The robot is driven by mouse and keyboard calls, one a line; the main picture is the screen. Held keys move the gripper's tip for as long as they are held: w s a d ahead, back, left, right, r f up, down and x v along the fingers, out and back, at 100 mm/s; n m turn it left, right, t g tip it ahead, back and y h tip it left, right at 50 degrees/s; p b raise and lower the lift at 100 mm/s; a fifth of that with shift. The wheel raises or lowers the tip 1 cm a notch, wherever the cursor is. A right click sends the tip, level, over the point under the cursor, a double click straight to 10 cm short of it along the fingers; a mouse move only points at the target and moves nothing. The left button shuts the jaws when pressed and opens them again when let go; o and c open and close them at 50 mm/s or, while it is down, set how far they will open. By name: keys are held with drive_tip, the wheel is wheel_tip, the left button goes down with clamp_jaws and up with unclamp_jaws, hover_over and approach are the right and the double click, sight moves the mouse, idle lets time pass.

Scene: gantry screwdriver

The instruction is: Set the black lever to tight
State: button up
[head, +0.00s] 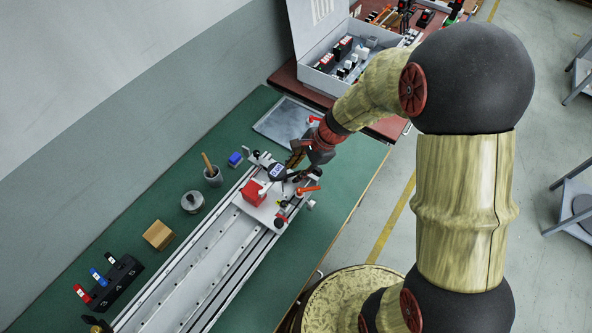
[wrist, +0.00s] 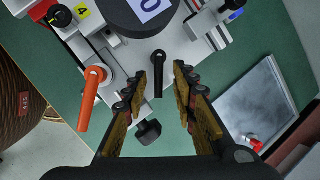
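A black lever (wrist: 158,72) shows in the wrist view, on the near edge of the grey carriage (wrist: 110,45), pointing toward my gripper. My gripper (wrist: 165,78) is open, with one finger on each side of the lever. A gap shows on both sides, and I see no clear contact. In the head view my gripper (head: 295,160) is over the far end of the carriage, and I cannot make out the black lever there. No "tight" marking is readable.
An orange lever (wrist: 92,95) is left of my gripper, and a black knob (wrist: 148,131) lies between and below the fingers. A round black dial (wrist: 140,12) stands just beyond the lever. A red block (head: 254,193) is on the carriage. A grey plate (head: 288,120) lies behind.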

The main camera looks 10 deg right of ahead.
drive_tip(key=shift+c, duration=0.3)
clamp_jaws()
idle(0.3)
